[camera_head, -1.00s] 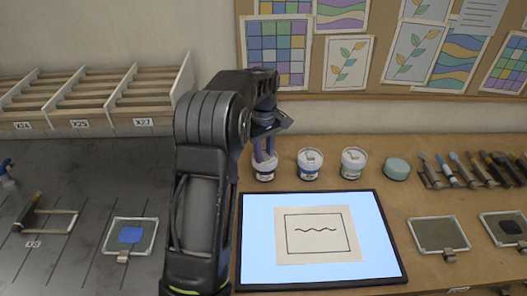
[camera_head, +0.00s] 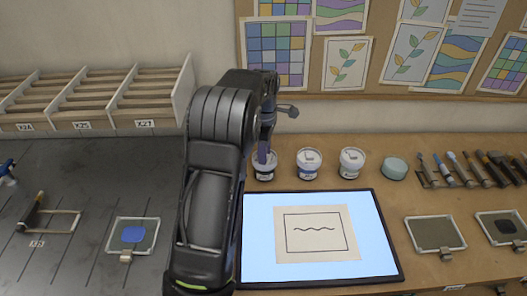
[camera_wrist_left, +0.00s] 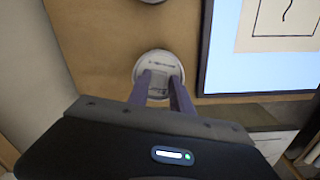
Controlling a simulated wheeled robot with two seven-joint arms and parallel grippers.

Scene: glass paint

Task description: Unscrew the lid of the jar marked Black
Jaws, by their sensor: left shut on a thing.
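Three lidded jars stand in a row behind the light panel. The leftmost jar (camera_head: 264,172) has my left gripper (camera_head: 264,158) at its top, with the fingers pointing down. In the left wrist view the two fingers (camera_wrist_left: 160,88) are closed on the white lid of this jar (camera_wrist_left: 157,62). The middle jar (camera_head: 309,164) and the right jar (camera_head: 351,163) stand free with pale lids on. The label writing is too small to read, so I cannot tell which jar is marked Black. My right gripper is not in view.
The lit panel (camera_head: 380,235) with a paper sheet (camera_head: 318,250) lies in front of the jars. A teal round container (camera_head: 394,169) and several tools (camera_head: 470,168) lie to the right. Framed pads (camera_head: 435,232) lie at the front right. Slotted racks (camera_head: 150,95) stand at the back left.

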